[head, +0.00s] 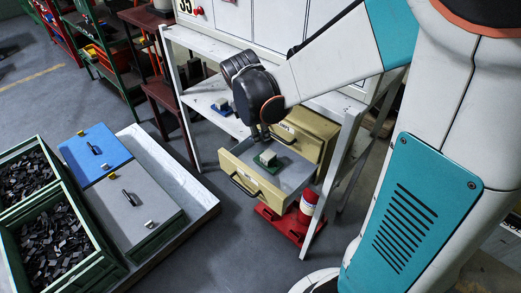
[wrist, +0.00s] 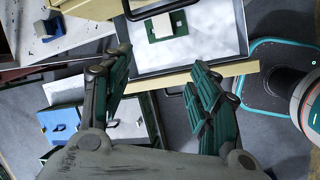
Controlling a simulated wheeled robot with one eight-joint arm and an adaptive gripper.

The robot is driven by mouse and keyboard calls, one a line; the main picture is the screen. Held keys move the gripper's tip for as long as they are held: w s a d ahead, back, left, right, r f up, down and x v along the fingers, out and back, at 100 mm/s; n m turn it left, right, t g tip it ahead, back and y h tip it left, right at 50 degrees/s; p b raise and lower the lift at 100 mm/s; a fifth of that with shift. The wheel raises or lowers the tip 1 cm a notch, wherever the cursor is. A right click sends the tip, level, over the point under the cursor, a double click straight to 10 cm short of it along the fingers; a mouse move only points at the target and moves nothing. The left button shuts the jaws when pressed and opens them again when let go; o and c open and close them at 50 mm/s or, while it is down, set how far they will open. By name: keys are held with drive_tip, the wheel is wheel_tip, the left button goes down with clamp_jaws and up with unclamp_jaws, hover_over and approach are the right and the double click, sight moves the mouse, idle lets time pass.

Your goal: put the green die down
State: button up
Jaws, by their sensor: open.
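The green die (head: 266,168), a flat green plate with a pale block on top, lies in the pulled-out beige drawer (head: 238,177). In the wrist view the die (wrist: 157,35) rests on the drawer's grey floor near the top edge, clear of the fingers. My gripper (head: 262,133) is above the drawer in the head view, just behind the die in the picture. In the wrist view its two dark green fingers (wrist: 157,80) stand wide apart with nothing between them.
A blue die (head: 222,107) sits on the white bench to the left of my gripper. A red base with a red cylinder (head: 308,205) stands below the drawer. Green crates (head: 92,262) of dark parts and boxes with blue and grey lids (head: 95,150) are at left.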

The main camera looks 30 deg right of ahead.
drive_tip(key=s+a+r+m+t+y, duration=0.1)
drive_tip(key=s+a+r+m, duration=0.3)
drive_tip(key=s+m, duration=0.4)
drive_tip(key=s+a+r+m+t+y, duration=0.2)
drive_tip(key=s+r+m, duration=0.3)
drive_tip(key=s+m, duration=0.3)
drive_tip(key=shift+s+a+t, duration=0.5)
drive_tip(key=shift+s+a, duration=0.2)
drive_tip(key=shift+a, duration=0.2)
